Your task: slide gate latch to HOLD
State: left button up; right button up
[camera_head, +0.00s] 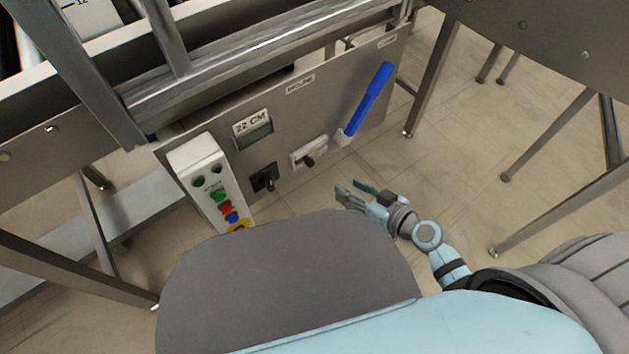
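A grey control panel (213,147) hangs under the conveyor frame. On it, a small white plate with a dark knob (309,158) looks like the gate latch; its markings are too small to read, so I cannot tell its position. My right gripper (347,190) is open and empty, in front of and below the panel, to the right of and below that knob in the picture. It is apart from the panel. My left gripper is not in view.
A black switch (264,178) sits left of the plate, below a "22 CM" display (252,128). A white button box (202,180) with coloured buttons is further left. A blue lever (369,98) slants up at the right. Metal legs (432,85) stand to the right; floor between is clear.

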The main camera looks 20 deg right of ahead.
aim_at(313, 164)
jog(key=b+x, duration=0.1)
jog(key=x, duration=0.3)
jog(key=r+x, duration=0.1)
jog(key=x, duration=0.3)
jog(key=b+x, duration=0.1)
jog(key=x, duration=0.4)
jog(key=shift+w+a+r+b, duration=0.2)
jog(key=shift+w+a+b, duration=0.1)
jog(key=shift+a, duration=0.1)
jog(key=shift+w+a+f, duration=0.1)
jog(key=shift+w+a, duration=0.15)
jog(key=shift+w, duration=0.2)
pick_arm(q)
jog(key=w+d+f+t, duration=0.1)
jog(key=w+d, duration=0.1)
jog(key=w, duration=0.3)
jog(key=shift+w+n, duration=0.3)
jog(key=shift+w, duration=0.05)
pick_arm(e)
jog(key=shift+c, duration=0.2)
grip_shut()
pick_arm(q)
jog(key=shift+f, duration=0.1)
